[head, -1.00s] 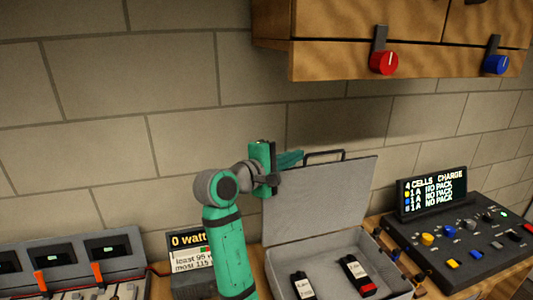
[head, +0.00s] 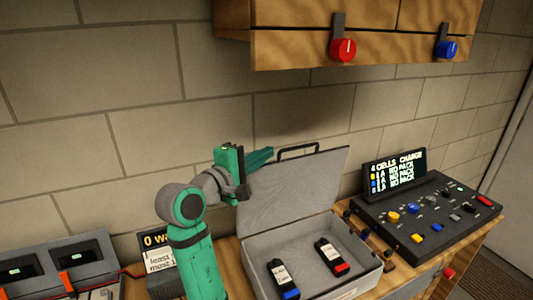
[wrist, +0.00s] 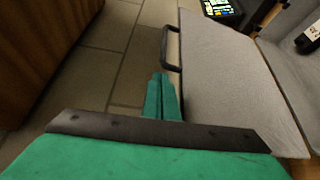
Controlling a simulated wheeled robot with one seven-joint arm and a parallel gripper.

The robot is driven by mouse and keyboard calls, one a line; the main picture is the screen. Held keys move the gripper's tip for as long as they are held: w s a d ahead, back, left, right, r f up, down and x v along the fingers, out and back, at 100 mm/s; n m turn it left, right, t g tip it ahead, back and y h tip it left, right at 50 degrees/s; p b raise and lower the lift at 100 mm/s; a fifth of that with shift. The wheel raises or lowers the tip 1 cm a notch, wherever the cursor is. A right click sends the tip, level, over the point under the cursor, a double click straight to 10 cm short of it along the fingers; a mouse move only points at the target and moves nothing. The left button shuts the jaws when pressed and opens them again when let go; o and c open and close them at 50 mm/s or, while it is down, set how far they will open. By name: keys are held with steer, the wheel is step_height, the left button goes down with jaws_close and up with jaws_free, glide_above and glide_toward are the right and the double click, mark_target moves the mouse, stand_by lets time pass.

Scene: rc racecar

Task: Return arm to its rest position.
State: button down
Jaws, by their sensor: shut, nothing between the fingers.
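My arm is green with grey joints and rises in front of the bench in the head view. Whether the fingers touch the lid is hard to tell.
The open case holds a pack with a blue end (head: 284,279) and one with a red end (head: 332,256). A charger (head: 427,208) stands right, a small screen (head: 160,253) and a grey unit (head: 60,268) left. A wooden cabinet (head: 370,45) hangs above.

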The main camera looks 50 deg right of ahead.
steer(key=a, duration=0.8)
steer(key=shift+s+a, duration=0.15)
steer(key=shift+s, duration=0.05)
steer(key=shift+r, duration=0.1)
